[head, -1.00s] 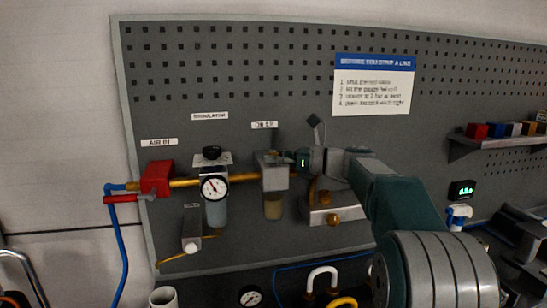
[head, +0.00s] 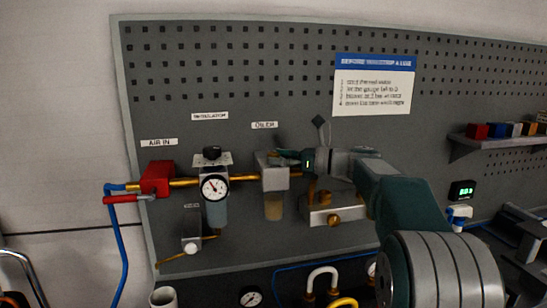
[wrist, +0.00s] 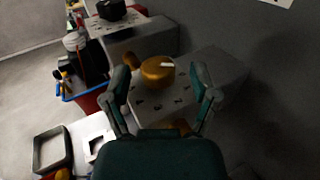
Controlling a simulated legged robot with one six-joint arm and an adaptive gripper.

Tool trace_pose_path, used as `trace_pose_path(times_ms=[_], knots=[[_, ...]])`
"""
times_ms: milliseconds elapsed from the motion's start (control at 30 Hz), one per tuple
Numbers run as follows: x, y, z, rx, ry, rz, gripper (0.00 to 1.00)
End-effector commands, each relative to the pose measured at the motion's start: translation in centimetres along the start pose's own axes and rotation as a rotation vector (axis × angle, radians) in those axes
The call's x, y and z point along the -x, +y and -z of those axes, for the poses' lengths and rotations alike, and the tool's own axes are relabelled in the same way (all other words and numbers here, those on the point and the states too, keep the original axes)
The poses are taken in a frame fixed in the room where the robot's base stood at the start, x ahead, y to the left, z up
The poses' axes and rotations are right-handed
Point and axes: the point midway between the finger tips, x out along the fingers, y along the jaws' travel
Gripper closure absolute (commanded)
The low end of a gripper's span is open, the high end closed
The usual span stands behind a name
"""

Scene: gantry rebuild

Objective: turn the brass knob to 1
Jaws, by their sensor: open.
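The brass knob (wrist: 157,73) sits on top of the grey oiler block (wrist: 195,88). A pale pointer mark on the knob points to the right in the wrist view. Dark marks lie in an arc on the block beside the knob; I cannot read them. My gripper (wrist: 162,76) is open, with one finger on each side of the knob and visible gaps between. In the head view my gripper (head: 285,157) is at the top of the oiler block (head: 273,180), below the OILER label; the knob cannot be made out there.
The regulator with its black knob (head: 211,152) and round gauge (head: 214,187) is left of the oiler. A red valve block (head: 156,178) is farther left. A metal block with brass fittings (head: 333,215) sits below my forearm. The pegboard (head: 240,80) stands behind.

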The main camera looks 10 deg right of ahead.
Motion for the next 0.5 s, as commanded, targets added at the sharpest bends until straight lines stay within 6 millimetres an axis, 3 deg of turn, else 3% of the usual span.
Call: trace_pose_path(times_ms=[300, 500], knots=[[6.6, -0.2, 0.1, 0.000, 0.001, 0.005, 0.24], [9.8, -0.2, 0.1, 0.000, 0.001, 0.003, 0.24]])
